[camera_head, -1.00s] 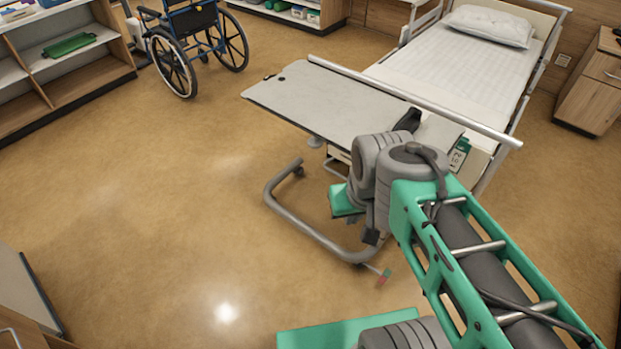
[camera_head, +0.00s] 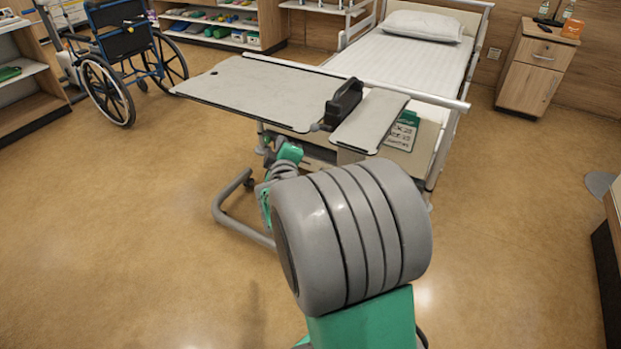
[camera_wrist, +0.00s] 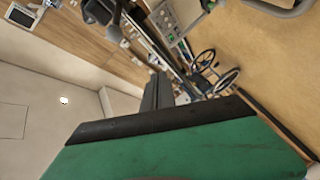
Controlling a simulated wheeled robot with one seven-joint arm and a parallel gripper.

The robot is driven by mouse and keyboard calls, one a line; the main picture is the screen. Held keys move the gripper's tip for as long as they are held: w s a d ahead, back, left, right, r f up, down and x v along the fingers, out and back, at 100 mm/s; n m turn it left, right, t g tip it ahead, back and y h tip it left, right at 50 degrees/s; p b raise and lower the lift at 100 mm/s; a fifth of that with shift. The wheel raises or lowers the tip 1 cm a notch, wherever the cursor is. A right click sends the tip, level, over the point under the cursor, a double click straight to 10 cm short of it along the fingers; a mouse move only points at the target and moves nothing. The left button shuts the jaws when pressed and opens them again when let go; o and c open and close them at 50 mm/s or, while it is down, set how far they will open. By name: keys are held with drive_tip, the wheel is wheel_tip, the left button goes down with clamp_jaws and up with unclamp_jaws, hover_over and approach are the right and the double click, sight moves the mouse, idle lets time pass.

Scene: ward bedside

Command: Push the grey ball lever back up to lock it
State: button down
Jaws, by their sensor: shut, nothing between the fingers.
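The overbed table (camera_head: 250,88) stands beside the bed, with a grey top and a smaller side panel (camera_head: 370,120). A black block (camera_head: 343,103) sits between them. A small grey rounded knob (camera_head: 318,126) shows at its near end, by the table's front edge; I cannot tell for certain that it is the ball lever or how it is set. My gripper (camera_wrist: 158,88) shows dark fingers closed together and empty in the wrist view, with no lever at their tips. In the head view my grey arm joint hides much of the area below the table, and the fingertips cannot be made out.
The table's tubular foot (camera_head: 232,212) stands on the floor at left. The bed (camera_head: 415,65) is behind the table. A wheelchair (camera_head: 125,55) is at the far left, a bedside cabinet (camera_head: 538,68) at the back right. The floor at left is open.

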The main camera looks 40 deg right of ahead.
drive_tip(key=s+d+f+n+t+h+b, duration=0.35)
drive_tip(key=d+f+n+b, duration=0.2)
drive_tip(key=f+b, duration=0.2)
drive_tip(key=s+a+f+n+t+y+b, duration=0.25)
drive_tip(key=s+f+n+t+b, duration=0.3)
drive_tip(key=n, duration=0.35)
drive_tip(key=p, duration=0.3)
approach(320, 128)
drive_tip(key=w+a+r, duration=0.1)
drive_tip(key=w+r, duration=0.2)
drive_tip(key=w, duration=0.2)
drive_tip(key=shift+w+t+h, duration=0.2)
drive_tip(key=shift+t+h, duration=0.2)
drive_tip(key=shift+a+r+m, duration=0.2)
drive_tip(key=shift+m, duration=0.05)
